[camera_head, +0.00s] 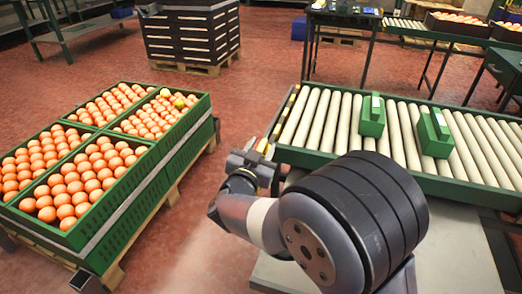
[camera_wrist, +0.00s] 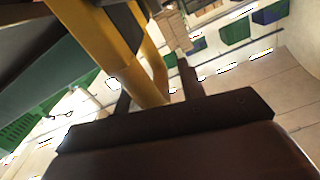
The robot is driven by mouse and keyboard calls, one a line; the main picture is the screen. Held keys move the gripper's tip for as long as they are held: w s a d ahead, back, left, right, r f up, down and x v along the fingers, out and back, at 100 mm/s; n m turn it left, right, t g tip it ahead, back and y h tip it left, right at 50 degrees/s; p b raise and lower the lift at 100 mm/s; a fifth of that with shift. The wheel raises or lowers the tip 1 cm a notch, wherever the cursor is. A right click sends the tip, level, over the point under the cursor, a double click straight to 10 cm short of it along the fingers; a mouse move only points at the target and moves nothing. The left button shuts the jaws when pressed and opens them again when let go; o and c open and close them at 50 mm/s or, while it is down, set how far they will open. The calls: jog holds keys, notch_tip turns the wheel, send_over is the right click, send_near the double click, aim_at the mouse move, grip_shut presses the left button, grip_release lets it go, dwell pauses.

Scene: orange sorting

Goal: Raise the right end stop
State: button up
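My gripper (camera_head: 262,158) is at the left end of the green-framed roller conveyor (camera_head: 400,174) in the head view. A yellow bar (camera_head: 273,137), seen in small part there, runs along that end. In the wrist view a bent yellow bar (camera_wrist: 132,62) passes between the two dark fingers of my gripper (camera_wrist: 156,92). The fingers stand apart, with a gap beside the bar on the right, so they look open around it. I cannot tell from the frames whether this bar is the right end stop, or whether it is raised.
Two green blocks (camera_head: 372,117) (camera_head: 434,133) stand on the rollers. Green crates (camera_head: 120,205) of oranges sit on a pallet at the left. A dark crate stack (camera_head: 190,38) stands at the back. Red floor is free between the crates and the conveyor.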

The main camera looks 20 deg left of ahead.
jog(key=shift+w, duration=0.1)
grip_shut()
dwell(0.3)
jog(key=shift+r, duration=0.1)
